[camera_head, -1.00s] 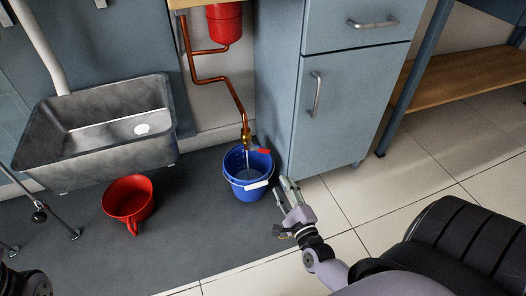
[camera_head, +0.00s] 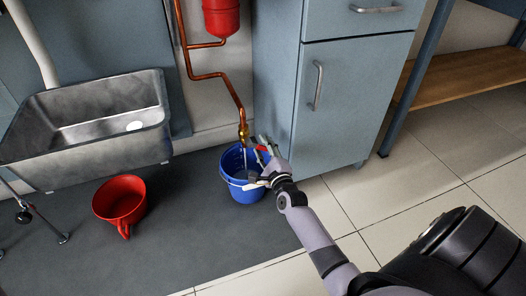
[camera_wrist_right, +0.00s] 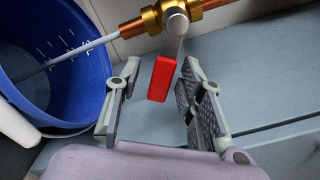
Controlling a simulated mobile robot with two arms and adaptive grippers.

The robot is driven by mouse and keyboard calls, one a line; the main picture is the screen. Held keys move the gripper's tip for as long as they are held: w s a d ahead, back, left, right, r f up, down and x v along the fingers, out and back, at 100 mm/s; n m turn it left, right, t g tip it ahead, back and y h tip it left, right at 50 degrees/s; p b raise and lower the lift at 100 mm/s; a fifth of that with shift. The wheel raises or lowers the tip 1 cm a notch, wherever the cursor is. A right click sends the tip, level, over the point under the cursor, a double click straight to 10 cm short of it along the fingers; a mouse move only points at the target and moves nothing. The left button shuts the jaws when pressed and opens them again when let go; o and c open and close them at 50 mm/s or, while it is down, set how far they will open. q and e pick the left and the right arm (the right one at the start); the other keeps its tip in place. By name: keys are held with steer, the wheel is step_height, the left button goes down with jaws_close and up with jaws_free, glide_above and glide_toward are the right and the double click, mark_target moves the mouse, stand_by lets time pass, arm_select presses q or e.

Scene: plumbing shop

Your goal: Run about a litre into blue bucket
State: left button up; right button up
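The blue bucket (camera_head: 233,187) stands upright on the dark floor mat under the brass tap (camera_head: 243,132) of a copper pipe. A pale stream of water runs from the tap into the bucket, clear in the right wrist view. The tap's red lever (camera_wrist_right: 162,78) lies between the spread fingers of my right gripper (camera_head: 259,160). The gripper is open, with a gap visible on each side of the lever. My left gripper is not in view.
A red jug (camera_head: 120,200) stands on the mat left of the bucket. A grey metal sink (camera_head: 90,150) is behind it. A blue-grey cabinet (camera_head: 345,110) rises close behind and right of my right gripper. Tiled floor (camera_head: 400,195) is open at the right.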

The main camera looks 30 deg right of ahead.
steer(key=shift+w, duration=0.1)
steer(key=shift+c, duration=0.5)
jaws_close()
stand_by(0.4)
